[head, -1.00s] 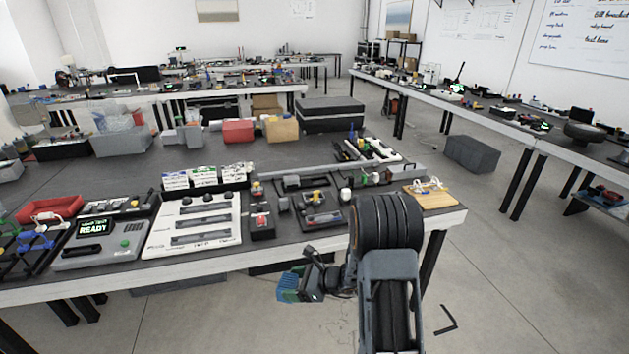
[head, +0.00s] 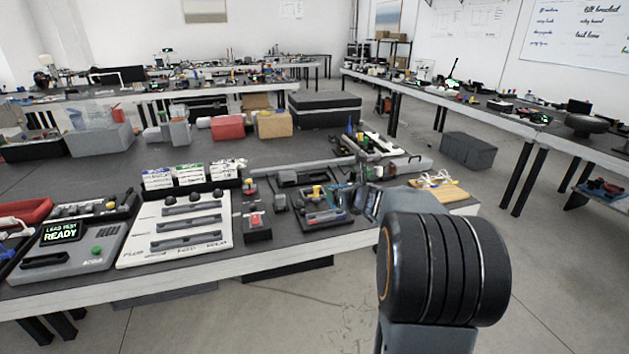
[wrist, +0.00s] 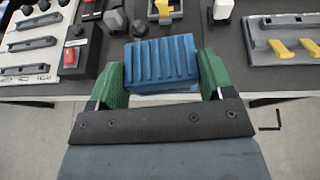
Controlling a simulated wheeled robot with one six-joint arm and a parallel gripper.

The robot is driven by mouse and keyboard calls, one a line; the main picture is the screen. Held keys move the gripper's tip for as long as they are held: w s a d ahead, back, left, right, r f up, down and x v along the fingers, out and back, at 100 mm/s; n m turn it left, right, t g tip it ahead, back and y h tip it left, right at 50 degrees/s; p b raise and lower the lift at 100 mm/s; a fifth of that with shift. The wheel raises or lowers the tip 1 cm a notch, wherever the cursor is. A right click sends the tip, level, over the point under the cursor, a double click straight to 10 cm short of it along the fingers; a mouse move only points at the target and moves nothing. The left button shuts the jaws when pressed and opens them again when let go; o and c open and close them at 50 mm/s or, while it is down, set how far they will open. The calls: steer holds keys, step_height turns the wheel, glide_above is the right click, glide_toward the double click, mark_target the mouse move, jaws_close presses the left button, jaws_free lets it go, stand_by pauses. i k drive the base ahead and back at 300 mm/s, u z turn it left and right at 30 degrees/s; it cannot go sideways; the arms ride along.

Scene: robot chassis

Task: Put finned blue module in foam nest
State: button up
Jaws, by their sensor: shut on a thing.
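The finned blue module (wrist: 161,62) is held between the green fingers of my gripper (wrist: 162,72) in the wrist view. Its ridged face shows, and the fingers press on its left and right sides. In the head view my gripper (head: 362,201) is above the front right part of the near bench, and the module (head: 341,195) shows only small and partly hidden there. I cannot make out the foam nest for certain; a dark tray-like fixture (head: 318,221) with small coloured parts lies just left of the gripper.
A white slotted panel (head: 178,228) and a black box with a red button (head: 256,226) stand to the left. A wooden board with white cord (head: 440,190) lies to the right. The wrist view shows a grey fixture with yellow parts (wrist: 285,42) at right. The bench's front edge is close.

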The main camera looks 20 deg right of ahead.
mark_target(318, 178)
steer(key=i, duration=0.85)
